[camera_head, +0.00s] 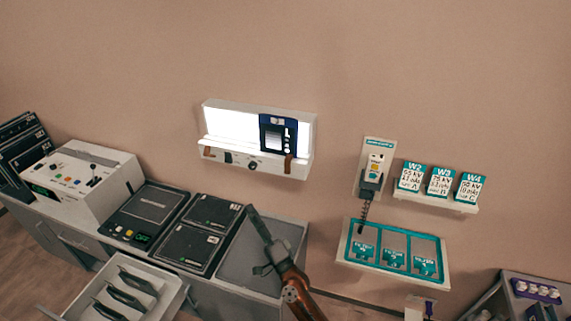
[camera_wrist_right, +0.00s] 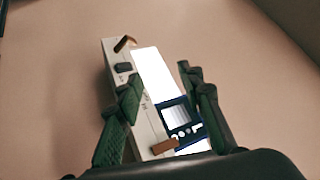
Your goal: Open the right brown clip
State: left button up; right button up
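A white light box (camera_head: 228,164) with a bright panel is fixed on the wall. The right brown clip (camera_head: 288,163) is at its front right end, below a dark blue card (camera_head: 270,122); it also shows low in the right wrist view (camera_wrist_right: 165,146). The left brown clip (camera_head: 208,151) is at the other end. I cannot tell either clip's state. My right gripper (camera_head: 256,226) is below the box in the head view, apart from the clip. Its fingers are spread and empty in the right wrist view (camera_wrist_right: 160,88). My left gripper is out of view.
A counter below holds dark cases (camera_head: 190,245) and a white control console (camera_head: 85,180). An open drawer (camera_head: 160,296) juts out at lower left. A wall handset (camera_head: 374,168), small shelf cards (camera_head: 440,181) and a teal-edged tray (camera_head: 440,275) are on the right.

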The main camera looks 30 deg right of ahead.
aim_at(287, 163)
jog(key=w+d+r+m+g+h, duration=0.1)
jog(key=d+r+m+g+h, duration=0.1)
jog(key=d+r+m+h, duration=0.6)
jog(key=w+d+r+m+g+h, duration=0.1)
jog(key=d+r+m+g+h, duration=0.15)
jog(key=m+h, duration=0.9)
jog(key=w+d+f+m+g+y+p, duration=0.1)
jog(key=w+d+m+g, duration=0.1)
jog(key=m, duration=0.2)
jog(key=w+d+f+m+g+y, duration=0.1)
jog(key=w+d+m+g, duration=0.1)
jog(key=w+d+m, duration=0.1)
jog(key=w+d+f+m+g+y+p, duration=0.1)
jog(key=w+d+m+g, duration=0.1)
jog(key=m, duration=0.3)
jog(key=shift+w+d+f+g+p, duration=0.15)
jog(key=shift+d+f+g+p, duration=0.1)
jog(key=shift+f+g+p, duration=0.15)
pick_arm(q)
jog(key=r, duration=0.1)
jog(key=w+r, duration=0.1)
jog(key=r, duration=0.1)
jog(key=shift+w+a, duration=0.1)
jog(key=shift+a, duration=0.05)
pick_arm(e)
jog(key=shift+r, duration=0.1)
jog(key=shift+c, duration=0.5)
grip_shut()
